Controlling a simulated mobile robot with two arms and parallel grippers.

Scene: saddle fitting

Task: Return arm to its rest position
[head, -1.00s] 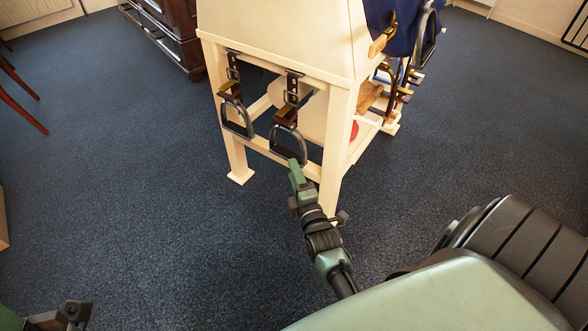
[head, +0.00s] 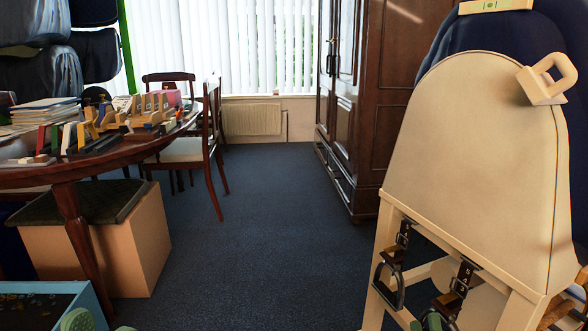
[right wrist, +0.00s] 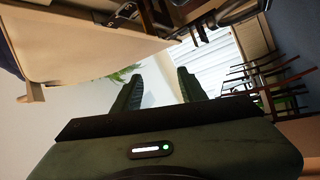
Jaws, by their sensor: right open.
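My right gripper (head: 425,322) shows only its green fingertips at the bottom edge of the head view, in front of the saddle stand (head: 475,165). In the right wrist view its two fingers (right wrist: 160,88) are apart with nothing between them. The beige stand fills the right of the head view and also shows at the upper left of the right wrist view (right wrist: 85,42). A dark stirrup (head: 388,287) hangs by a strap from its front rail. A second strap (head: 464,277) hangs beside it, its lower end close to my right fingertips.
A round table (head: 68,172) with books and wooden pieces stands left, with chairs (head: 208,140) behind. A padded box (head: 128,245) and blue crate (head: 85,295) stand below it. A dark cabinet (head: 375,90) stands at the back. Blue floor (head: 245,230) between is clear.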

